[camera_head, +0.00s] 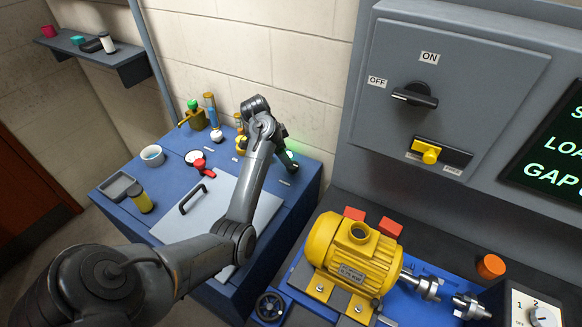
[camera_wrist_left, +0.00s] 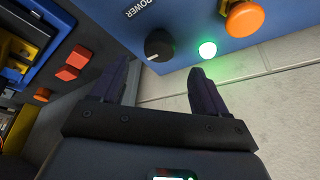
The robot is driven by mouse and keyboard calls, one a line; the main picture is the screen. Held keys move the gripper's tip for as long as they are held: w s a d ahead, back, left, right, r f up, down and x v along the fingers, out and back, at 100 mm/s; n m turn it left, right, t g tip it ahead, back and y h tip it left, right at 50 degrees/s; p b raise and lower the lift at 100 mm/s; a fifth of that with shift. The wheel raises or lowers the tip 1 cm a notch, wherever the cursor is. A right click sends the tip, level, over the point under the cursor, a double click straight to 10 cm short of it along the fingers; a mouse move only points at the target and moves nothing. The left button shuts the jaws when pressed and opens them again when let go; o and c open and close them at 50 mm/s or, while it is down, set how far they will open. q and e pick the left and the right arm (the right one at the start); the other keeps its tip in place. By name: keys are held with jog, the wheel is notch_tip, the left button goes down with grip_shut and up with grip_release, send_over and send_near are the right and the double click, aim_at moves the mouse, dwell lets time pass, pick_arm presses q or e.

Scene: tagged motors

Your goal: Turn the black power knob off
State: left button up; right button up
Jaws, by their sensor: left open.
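The black power knob (camera_wrist_left: 159,44) shows in the left wrist view below a "POWER" label on a blue panel. It is round with a white pointer line toward the lower left. A lit green lamp (camera_wrist_left: 207,49) is beside it. My left gripper (camera_wrist_left: 156,84) is open and empty, its two fingers apart on either side of the knob's line in the picture; I see no contact with the knob. In the head view, my left gripper (camera_head: 289,161) is at the blue bench's back right corner, by a green glow; the knob is not visible there. My right gripper is not in view.
An orange button (camera_wrist_left: 245,18) is beside the green lamp. The blue bench (camera_head: 300,203) holds a red valve (camera_head: 201,166), a cup (camera_head: 152,155) and a panel with a handle. A yellow motor (camera_head: 350,258) stands at right. A grey cabinet has a black ON/OFF switch (camera_head: 414,95).

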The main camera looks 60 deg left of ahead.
aim_at(293, 166)
pick_arm(q)
jog(key=b+x, duration=0.1)
jog(key=x, duration=0.5)
jog(key=shift+w+d+f, duration=0.15)
jog(key=shift+w+f, duration=0.05)
jog(key=shift+f, duration=0.15)
